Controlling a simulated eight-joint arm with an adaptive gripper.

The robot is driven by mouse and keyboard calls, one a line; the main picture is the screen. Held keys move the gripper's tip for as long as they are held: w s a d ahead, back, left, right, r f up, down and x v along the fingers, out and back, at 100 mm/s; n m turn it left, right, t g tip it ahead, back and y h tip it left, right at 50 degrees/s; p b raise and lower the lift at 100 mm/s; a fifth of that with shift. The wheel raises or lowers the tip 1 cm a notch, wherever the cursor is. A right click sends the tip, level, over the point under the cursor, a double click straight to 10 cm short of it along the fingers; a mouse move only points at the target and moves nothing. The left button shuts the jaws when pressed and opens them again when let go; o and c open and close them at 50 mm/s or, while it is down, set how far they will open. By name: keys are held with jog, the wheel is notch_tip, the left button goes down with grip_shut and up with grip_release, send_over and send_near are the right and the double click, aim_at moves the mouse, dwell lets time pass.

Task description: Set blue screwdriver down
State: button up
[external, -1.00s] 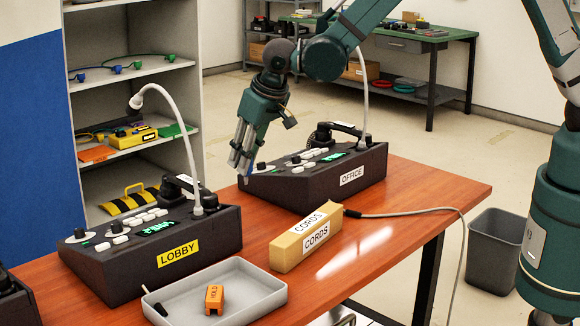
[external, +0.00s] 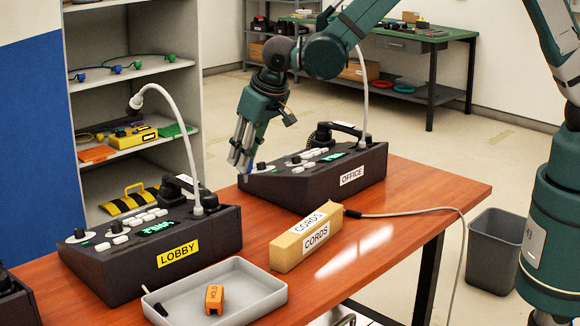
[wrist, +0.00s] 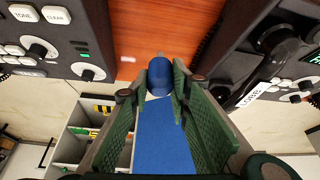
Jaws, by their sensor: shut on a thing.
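The blue screwdriver (wrist: 159,76) is held between the two green-padded fingers of my gripper (wrist: 163,88) in the wrist view. Its blue handle end faces the camera, and its grey tip shows only slightly against the orange-brown table (wrist: 145,40). In the external view my gripper (external: 240,160) points down over the back edge of the table (external: 385,255), just left of the OFFICE phone (external: 330,180). Only a small bit of blue shows at the fingertips there. I cannot tell whether the screwdriver touches the table.
The LOBBY phone (external: 150,250) stands left of the gripper, with a bent lamp-like stalk. A CORDS box (external: 307,240) and a grey tray (external: 262,292) holding an orange HOLD block (external: 214,299) lie in front. Bare table lies between the two phones.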

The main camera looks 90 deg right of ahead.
notch_tip(320, 180, up, 26)
jog(key=s+d+r+m+g+b, duration=0.1)
jog(key=s+d+m, duration=0.1)
jog(key=s+d, duration=0.35)
jog(key=s+d+m+h+b, duration=0.1)
jog(key=s+d, duration=0.2)
jog(key=s, duration=0.6)
jog(key=s+d+r+m+g+b, duration=0.1)
jog(key=s+d+m, duration=0.1)
jog(key=s+d, duration=0.45)
jog(key=s+d+f+m+g+h+b, duration=0.1)
jog(key=s+d+m+b, duration=0.15)
jog(key=s, duration=1.05)
jog(key=s+d+f+m+g+b, duration=0.1)
jog(key=s+m, duration=0.2)
jog(key=s, duration=1)
notch_tip(320, 180, down, 26)
jog(key=shift+w, duration=0.15)
jog(key=shift+f, duration=0.15)
jog(key=shift+f+b, duration=1)
jog(key=shift+f, duration=1.9)
jog(key=shift+f+b, duration=0.7)
jog(key=shift+f, duration=1.35)
jog(key=shift+f, duration=0.15)
